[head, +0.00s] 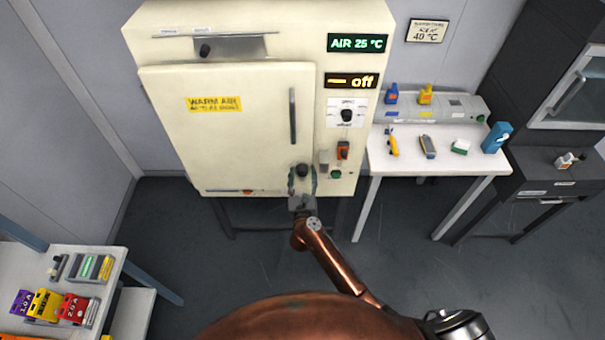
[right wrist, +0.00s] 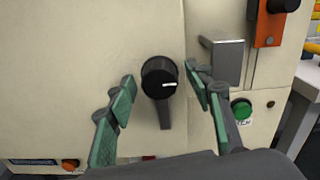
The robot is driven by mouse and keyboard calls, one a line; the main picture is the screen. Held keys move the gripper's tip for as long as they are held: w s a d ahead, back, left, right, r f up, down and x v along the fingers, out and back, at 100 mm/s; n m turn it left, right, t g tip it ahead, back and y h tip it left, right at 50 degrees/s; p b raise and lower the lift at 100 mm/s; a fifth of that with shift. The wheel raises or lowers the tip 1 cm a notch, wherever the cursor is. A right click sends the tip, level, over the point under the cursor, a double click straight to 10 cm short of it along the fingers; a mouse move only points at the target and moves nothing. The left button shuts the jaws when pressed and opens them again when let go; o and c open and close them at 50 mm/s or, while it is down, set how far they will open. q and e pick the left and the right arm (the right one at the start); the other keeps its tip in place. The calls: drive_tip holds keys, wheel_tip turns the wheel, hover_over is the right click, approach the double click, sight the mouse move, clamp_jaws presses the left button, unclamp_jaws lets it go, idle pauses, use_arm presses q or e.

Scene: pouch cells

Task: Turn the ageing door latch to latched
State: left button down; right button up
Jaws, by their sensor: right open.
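The ageing door latch (right wrist: 158,78) is a round black knob with a white mark and a dark lever hanging straight down, in the right wrist view. In the head view the latch (head: 302,170) sits low on the right side of the cream cabinet's door (head: 225,130). The door looks closed. My right gripper (right wrist: 160,85) is open, its green fingers on either side of the knob with gaps showing. In the head view the right gripper (head: 302,184) is in front of the latch and partly hides it. My left gripper is not in view.
Right of the latch are a metal bracket (right wrist: 224,58), a green button (right wrist: 241,108) and an orange switch (head: 343,151). A vertical door handle (head: 293,116) stands above the latch. A white table (head: 440,185) with small items stands right, and a shelf with coloured packs (head: 75,308) lower left.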

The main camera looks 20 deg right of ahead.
drive_tip(key=shift+c, duration=0.6)
clamp_jaws()
